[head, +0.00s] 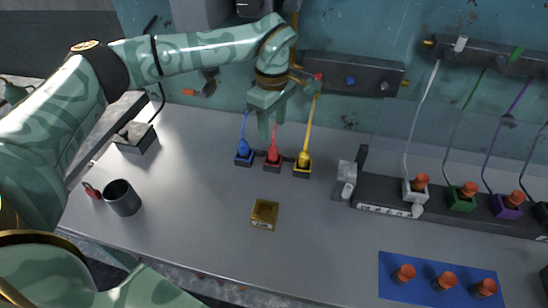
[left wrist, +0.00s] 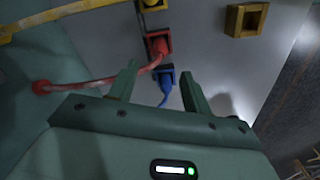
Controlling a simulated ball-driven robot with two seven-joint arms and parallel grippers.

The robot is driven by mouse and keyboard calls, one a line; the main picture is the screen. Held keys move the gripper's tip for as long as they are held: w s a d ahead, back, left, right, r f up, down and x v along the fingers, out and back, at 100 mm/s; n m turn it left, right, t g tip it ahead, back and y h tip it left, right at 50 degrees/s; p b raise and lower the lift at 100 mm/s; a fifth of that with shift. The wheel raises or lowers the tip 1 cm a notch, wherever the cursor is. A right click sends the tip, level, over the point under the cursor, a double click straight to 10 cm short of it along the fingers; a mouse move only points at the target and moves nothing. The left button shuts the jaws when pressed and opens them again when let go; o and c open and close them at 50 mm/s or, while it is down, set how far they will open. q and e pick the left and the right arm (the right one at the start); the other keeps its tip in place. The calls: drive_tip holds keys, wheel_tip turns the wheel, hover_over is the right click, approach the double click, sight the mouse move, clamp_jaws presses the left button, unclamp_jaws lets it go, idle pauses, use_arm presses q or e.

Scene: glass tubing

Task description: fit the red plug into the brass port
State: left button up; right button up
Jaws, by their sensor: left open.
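The red plug (head: 273,155) sits in a small dark, red-rimmed holder on the table, with its red cable rising behind my gripper. It also shows in the left wrist view (left wrist: 158,46). The brass port (head: 264,214) is a square brass box nearer the table's front, apart from the plugs. In the left wrist view the brass port (left wrist: 246,20) shows a dark, empty opening. My left gripper (head: 271,127) points down above and behind the red plug. Its fingers (left wrist: 159,68) are open with nothing held between them. My right gripper is not in view.
A blue plug (head: 244,149) and a yellow plug (head: 304,159) flank the red one, with cables to the wall. A grey cup (head: 122,198) stands left. A dark rail (head: 380,192) with cabled plugs and a blue mat (head: 390,290) are right. Table around the port is clear.

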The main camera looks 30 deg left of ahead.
sight(274, 145)
use_arm(q)
wheel_tip(274, 145, down, 8)
drive_tip(key=shift+d+r+b, duration=0.1)
drive_tip(key=shift+d+b, duration=0.05)
drive_tip(key=shift+b, duration=0.8)
drive_tip(key=shift+r, duration=0.1)
clamp_jaws()
